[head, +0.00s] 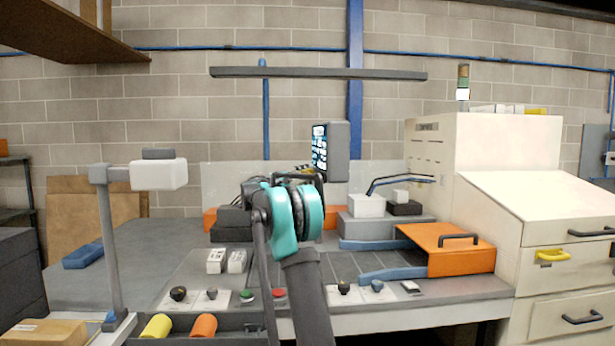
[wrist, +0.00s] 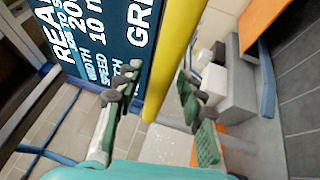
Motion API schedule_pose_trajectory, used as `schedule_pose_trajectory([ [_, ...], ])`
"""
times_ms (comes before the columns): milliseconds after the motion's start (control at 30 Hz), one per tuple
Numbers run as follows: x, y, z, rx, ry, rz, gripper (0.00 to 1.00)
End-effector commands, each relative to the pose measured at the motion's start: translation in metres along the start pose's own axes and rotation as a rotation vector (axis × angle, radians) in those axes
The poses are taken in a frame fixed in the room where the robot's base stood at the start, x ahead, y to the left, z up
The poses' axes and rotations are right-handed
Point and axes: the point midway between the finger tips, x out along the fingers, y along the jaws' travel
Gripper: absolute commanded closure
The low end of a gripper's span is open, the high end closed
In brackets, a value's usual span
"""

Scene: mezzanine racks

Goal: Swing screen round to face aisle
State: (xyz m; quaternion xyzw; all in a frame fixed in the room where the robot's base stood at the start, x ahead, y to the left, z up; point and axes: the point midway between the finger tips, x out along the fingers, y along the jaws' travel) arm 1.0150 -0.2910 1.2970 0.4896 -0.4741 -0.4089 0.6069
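The screen (head: 320,148) stands above the middle of the bench in the head view. Its lit face is turned to the left and its grey housing (head: 340,152) shows on the right. In the wrist view, the screen (wrist: 98,38) is close, with large white lettering on dark blue. A yellow bar (wrist: 174,50) runs along its edge. My gripper (wrist: 157,82) is open, one finger in front of the screen face and the other right of the yellow bar. Gaps show beside the bar, though contact is unclear. In the head view, my arm hides most of the gripper below the screen.
An orange cover (head: 450,243) with a black handle and grey and white boxes (head: 367,206) lie to the right. A cream machine (head: 490,165) stands beyond. A white head on a grey post (head: 159,174) is at left. A dark bar (head: 318,73) hangs above.

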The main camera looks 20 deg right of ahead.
Motion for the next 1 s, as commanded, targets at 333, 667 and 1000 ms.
schedule_pose_trajectory([
  [333,0.0,0.0,0.0,0.0,0.0,0.0,1.0],
  [667,0.0,0.0,0.0,0.0,0.001,-0.001,1.0],
  [1000,0.014,-0.004,0.015,0.011,0.064,0.004,1.0],
])
